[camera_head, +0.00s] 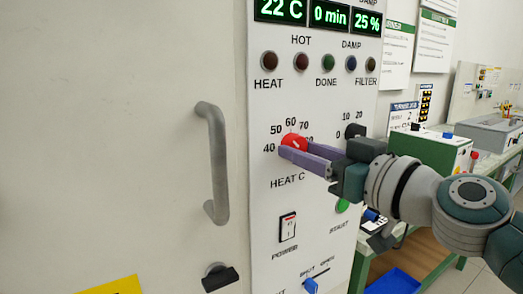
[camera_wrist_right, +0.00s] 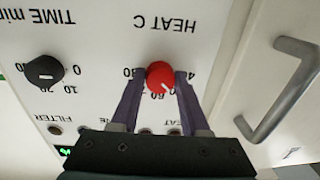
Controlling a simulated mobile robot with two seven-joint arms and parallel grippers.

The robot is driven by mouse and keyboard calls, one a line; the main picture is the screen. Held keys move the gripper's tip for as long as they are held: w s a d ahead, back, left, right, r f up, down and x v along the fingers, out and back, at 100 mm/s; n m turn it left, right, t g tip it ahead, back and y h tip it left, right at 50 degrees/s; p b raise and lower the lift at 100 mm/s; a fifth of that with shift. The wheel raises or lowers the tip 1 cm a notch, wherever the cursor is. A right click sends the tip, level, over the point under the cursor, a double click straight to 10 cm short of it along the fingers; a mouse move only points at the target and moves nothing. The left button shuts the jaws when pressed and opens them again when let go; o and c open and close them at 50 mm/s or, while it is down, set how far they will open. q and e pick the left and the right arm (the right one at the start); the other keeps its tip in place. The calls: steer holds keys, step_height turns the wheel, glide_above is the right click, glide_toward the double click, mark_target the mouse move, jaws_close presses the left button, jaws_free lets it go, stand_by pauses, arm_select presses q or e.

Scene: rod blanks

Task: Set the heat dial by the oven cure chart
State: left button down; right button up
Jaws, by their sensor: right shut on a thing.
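The red heat dial (camera_head: 294,141) sits on the white oven panel (camera_head: 262,215), above the label HEAT C. It also shows in the right wrist view (camera_wrist_right: 160,74), where the panel is upside down. My right gripper (camera_head: 291,149) is shut on the dial, with its purple fingers on either side of it; its fingertips also show in the right wrist view (camera_wrist_right: 162,76). A small white mark on the dial points roughly at the 50 to 60 side of the scale; its exact reading is unclear. The displays (camera_head: 315,16) read 22 C, 0 min and 25 %. My left gripper is out of view.
A black time dial (camera_wrist_right: 45,71) is beside the heat dial. A grey door handle (camera_head: 217,160) stands out to the left. A power switch (camera_head: 287,227) and a blue lever (camera_head: 310,285) are below. Wall charts (camera_head: 435,40) hang behind on the right, too small to read.

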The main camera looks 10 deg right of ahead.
jaws_close()
steer(key=shift+f+m, duration=0.1)
steer(key=shift+m, duration=0.3)
steer(key=m, duration=1.1)
steer(key=m+b, duration=0.1)
steer(key=m, duration=0.5)
steer(key=shift+s+a+r+t+h, duration=0.1)
steer(key=shift+a+r+t+h, duration=0.1)
steer(key=shift+a+t+h, duration=0.15)
steer(key=shift+d+m, duration=0.1)
steer(key=shift+m, duration=0.3)
steer(key=o, duration=1)
jaws_free()
